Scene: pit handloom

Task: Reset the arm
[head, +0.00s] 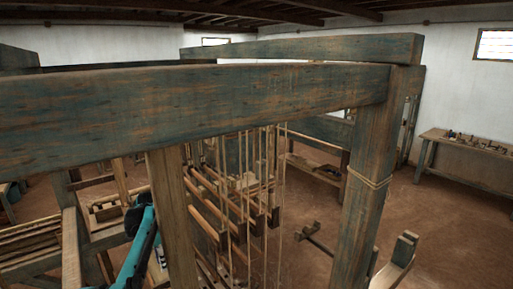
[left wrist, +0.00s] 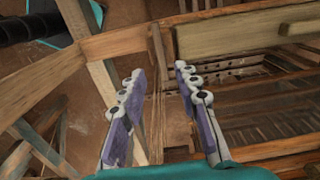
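My left gripper (left wrist: 160,72) is open in the left wrist view, its two purple-padded fingers spread apart. Nothing is held between them; loom timber and brown floor show behind. In the head view my teal left arm comes in at the lower left beside a wooden post of the loom (head: 172,215), and its gripper is mostly hidden there. I cannot tell whether the arm touches the post. My right gripper shows in neither view.
A thick, worn beam (head: 200,105) of the loom spans the head view, with a heavy upright (head: 362,185) at right. Cords and wooden bars (head: 225,205) hang below it. A workbench (head: 465,145) stands at the far right.

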